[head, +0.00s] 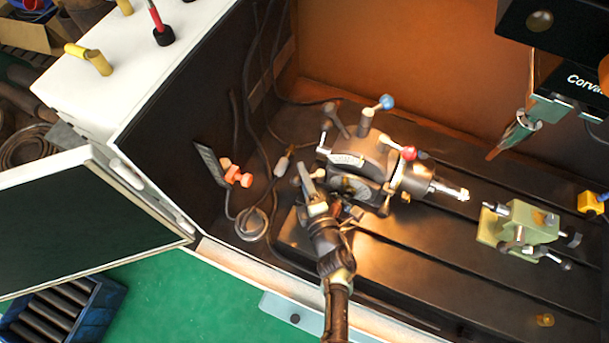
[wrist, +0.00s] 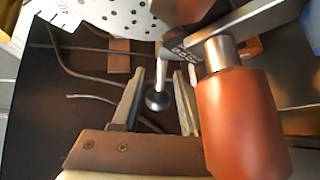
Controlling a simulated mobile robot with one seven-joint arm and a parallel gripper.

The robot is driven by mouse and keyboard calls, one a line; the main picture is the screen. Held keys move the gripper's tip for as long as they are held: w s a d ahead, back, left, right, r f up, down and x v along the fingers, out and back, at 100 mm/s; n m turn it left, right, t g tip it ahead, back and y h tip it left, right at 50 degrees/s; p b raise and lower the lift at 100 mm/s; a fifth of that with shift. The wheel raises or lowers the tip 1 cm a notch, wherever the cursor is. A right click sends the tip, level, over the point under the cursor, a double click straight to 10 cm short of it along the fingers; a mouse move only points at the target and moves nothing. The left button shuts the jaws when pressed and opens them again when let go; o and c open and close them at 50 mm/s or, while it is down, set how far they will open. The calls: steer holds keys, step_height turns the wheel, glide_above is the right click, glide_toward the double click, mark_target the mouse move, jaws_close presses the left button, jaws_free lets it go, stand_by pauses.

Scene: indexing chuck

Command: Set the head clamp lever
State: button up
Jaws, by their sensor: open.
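The indexing chuck (head: 362,165) stands on the dark machine table, with a graduated dial and several levers. One lever has a blue knob (head: 386,102) and another a red knob (head: 408,153). My gripper (head: 318,190) is at the near left side of the chuck. In the wrist view my gripper (wrist: 159,75) is open, and a bright metal lever with a dark ball end (wrist: 157,99) lies between its fingers. I see gaps to both fingers. This appears to be the head clamp lever; its ball is hidden in the head view behind my gripper.
A large orange-red cylinder (wrist: 240,120) stands close right of the fingers in the wrist view. A green tailstock (head: 525,228) stands to the right on the table. Cables and an orange-handled item (head: 237,174) lie left of the chuck. The open door (head: 85,220) is at left.

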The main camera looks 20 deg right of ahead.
steer(key=shift+s, duration=0.1)
steer(key=s, duration=0.3)
steer(key=s+r, duration=0.1)
steer(key=s, duration=0.3)
steer(key=s+r+b, duration=0.1)
steer(key=s, duration=0.3)
steer(key=shift+s+a, duration=0.1)
steer(key=shift+s, duration=0.05)
steer(key=shift+s+r, duration=0.3)
steer(key=shift+s, duration=0.35)
